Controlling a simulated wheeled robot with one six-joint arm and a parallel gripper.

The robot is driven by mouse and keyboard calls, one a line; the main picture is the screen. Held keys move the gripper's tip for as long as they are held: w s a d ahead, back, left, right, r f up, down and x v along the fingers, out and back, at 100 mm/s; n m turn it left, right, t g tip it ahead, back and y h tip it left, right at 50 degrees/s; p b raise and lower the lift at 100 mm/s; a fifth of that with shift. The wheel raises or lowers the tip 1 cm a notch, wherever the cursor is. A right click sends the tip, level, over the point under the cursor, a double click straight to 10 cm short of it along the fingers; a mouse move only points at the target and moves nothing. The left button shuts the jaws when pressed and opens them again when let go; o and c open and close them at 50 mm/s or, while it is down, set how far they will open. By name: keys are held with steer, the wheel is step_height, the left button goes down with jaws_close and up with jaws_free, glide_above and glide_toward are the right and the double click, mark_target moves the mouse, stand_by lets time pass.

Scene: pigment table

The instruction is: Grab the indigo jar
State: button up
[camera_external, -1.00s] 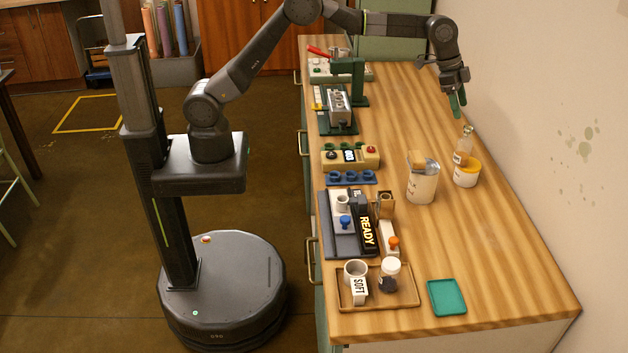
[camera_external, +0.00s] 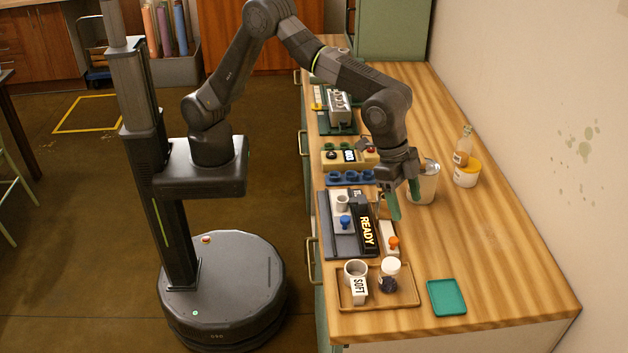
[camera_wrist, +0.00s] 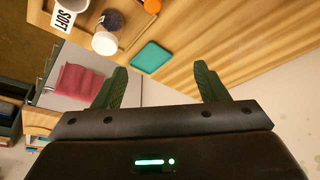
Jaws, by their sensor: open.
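The indigo jar (camera_external: 389,275) is a small clear jar with dark blue contents and a white lid. It stands upright in the wooden tray (camera_external: 408,302) near the table's front end. It also shows at the top of the wrist view (camera_wrist: 108,32), lid toward the camera. My gripper (camera_external: 396,204) has green fingers that point down, above the table and behind the tray, apart from the jar. In the wrist view my gripper (camera_wrist: 160,85) has its fingers wide apart with nothing between them.
A white cup (camera_external: 355,268) with a SOFT tag (camera_external: 359,291) stands left of the jar in the tray. A teal dish (camera_external: 446,297) lies right of the tray. The READY device (camera_external: 364,228) and an orange-knobbed block (camera_external: 391,241) stand behind it. A container (camera_external: 424,186) is near my gripper.

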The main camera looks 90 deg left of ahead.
glide_toward(385, 259)
steer(key=shift+m, duration=0.4)
steer(key=p+x, duration=0.1)
steer(key=x, duration=0.7)
steer(key=shift+w+f, duration=0.15)
steer(key=shift+f, duration=0.15)
steer(key=shift+d+p+x, duration=0.15)
steer(key=shift+p+x, duration=0.45)
steer(key=shift+x, duration=0.7)
steer(key=shift+d+p+x, duration=0.2)
steer(key=shift+p+x, duration=0.35)
steer(key=shift+x, duration=0.8)
steer(key=shift+r, duration=0.2)
steer(key=c, duration=1.1)
